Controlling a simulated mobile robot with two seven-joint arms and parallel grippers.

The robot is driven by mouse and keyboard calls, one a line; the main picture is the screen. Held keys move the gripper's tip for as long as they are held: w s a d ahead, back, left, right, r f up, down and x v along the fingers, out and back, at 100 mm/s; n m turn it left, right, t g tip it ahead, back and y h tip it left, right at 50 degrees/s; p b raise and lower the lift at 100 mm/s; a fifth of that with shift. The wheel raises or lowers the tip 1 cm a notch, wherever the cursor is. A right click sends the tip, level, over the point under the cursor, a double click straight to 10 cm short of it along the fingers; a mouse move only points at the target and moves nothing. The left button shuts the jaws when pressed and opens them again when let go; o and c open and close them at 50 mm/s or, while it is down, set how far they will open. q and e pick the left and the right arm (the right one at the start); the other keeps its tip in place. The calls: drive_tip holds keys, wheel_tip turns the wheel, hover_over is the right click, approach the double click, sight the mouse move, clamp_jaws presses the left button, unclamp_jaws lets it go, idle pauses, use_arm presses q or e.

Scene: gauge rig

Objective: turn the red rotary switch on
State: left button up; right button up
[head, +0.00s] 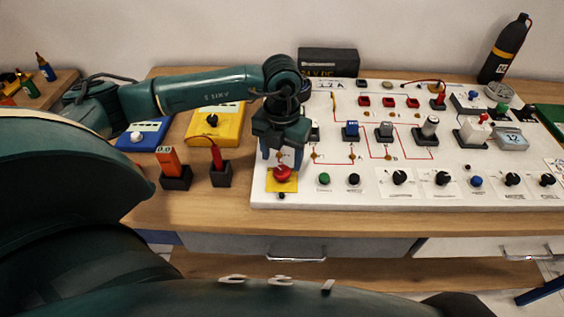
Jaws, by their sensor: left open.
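The red rotary switch (282,174) sits on a yellow plate (288,186) at the front left corner of the white panel (330,195). Which way its handle points is too small to tell. My left gripper (282,157) points down just above and behind the switch in the picture. Its fingers are open and apart, with nothing seen between them. Whether they reach down beside the red knob cannot be told, and the gripper hides the panel behind. My right gripper is not in view.
Green (324,179) and black (354,179) buttons and several black knobs line the panel's front, right of the switch. Orange (168,163) and red (217,158) probes stand in dark holders at left. A yellow meter (228,122) lies behind them. Wooden table (225,205) in front is clear.

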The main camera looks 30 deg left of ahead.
sight(282, 170)
use_arm(q)
drive_tip(key=shift+f, duration=2)
drive_tip(key=shift+c, duration=0.3)
drive_tip(key=c, duration=0.9)
